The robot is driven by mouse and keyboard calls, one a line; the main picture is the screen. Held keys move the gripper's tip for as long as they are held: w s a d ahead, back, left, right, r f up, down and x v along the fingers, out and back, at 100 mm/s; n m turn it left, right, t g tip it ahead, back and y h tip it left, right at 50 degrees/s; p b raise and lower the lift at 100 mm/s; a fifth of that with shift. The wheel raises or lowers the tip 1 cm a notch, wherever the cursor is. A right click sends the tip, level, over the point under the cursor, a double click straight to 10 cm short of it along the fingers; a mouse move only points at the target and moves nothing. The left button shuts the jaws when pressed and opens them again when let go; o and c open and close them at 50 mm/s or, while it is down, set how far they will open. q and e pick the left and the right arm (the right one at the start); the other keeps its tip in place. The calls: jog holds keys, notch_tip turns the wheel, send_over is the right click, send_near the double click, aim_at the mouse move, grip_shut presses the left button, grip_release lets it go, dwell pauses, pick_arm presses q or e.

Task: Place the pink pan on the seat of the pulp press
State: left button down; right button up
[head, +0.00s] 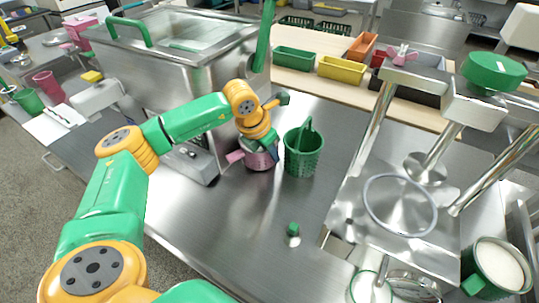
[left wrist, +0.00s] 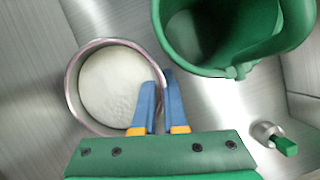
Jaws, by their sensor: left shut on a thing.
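The pink pan (head: 262,160) stands on the steel counter in the head view, left of a green strainer. In the left wrist view the pan (left wrist: 69,88) is round, with white contents. My left gripper (head: 271,146) is shut on the pan's wall; in the left wrist view its blue fingers (left wrist: 160,92) straddle the rim, one inside and one outside. The pulp press (head: 438,110) stands at the right, with steel posts and a green top wheel. A ring marks its flat seat plate (head: 400,207), which looks empty. My right gripper is not in view.
The green strainer (head: 304,158) stands close to the pan's right; it also shows in the left wrist view (left wrist: 185,60). A small green-topped piece (head: 293,230) stands nearer. A steel tank (head: 178,75) is behind left. A green pot (head: 490,270) is at the right.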

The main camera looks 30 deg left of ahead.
pick_arm(q)
jog(key=shift+s+a+f, duration=0.1)
jog(key=shift+a+f, duration=0.25)
jog(key=c, duration=1)
grip_release()
jog(key=shift+d+p, duration=0.2)
jog(key=shift+p, duration=0.1)
jog(key=shift+o, duration=0.2)
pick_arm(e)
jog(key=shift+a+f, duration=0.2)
pick_arm(q)
jog(key=shift+r, duration=0.1)
